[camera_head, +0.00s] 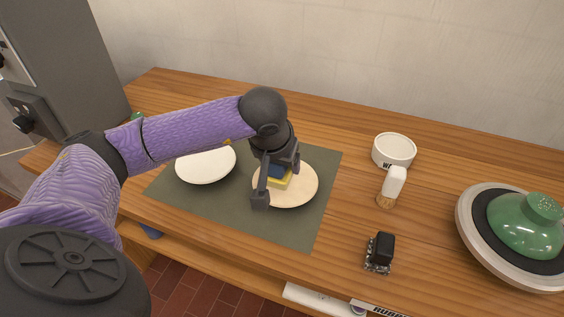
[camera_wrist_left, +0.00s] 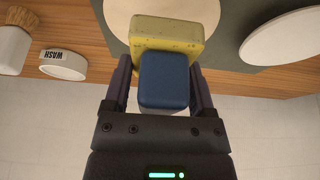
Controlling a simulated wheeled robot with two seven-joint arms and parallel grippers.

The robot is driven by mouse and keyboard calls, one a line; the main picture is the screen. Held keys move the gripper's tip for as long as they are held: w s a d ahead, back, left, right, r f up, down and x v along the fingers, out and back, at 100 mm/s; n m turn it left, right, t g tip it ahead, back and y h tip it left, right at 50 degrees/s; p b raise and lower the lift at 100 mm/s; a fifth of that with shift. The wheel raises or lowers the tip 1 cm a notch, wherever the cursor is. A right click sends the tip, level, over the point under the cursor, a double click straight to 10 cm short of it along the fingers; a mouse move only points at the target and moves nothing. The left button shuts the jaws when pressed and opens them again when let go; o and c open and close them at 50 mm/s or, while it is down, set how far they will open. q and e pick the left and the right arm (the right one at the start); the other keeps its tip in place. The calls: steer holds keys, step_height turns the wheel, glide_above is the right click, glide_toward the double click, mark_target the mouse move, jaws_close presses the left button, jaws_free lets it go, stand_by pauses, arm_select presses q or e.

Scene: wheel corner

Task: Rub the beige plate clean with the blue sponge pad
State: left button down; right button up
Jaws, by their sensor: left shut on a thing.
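The round beige plate (camera_head: 304,188) lies on the dark green mat, and part of it shows behind the sponge in the left wrist view (camera_wrist_left: 116,16). My left gripper (camera_head: 277,180) is over this plate, shut on the blue sponge pad (camera_wrist_left: 165,80). The pad is a blue block with a wider yellow sponge layer (camera_wrist_left: 160,33) at its far side, facing the plate. In the head view the gripper partly hides the pad. The pad is over the plate's left part; I cannot tell whether it touches. My right gripper is not in view.
A white plate (camera_head: 206,165) lies on the mat (camera_head: 304,225), left of the beige one.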

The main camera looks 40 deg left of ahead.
arm_select(q)
steer(key=shift+r+p, duration=0.85)
steer(key=shift+r, duration=0.65)
steer(key=shift+w+f, duration=0.1)
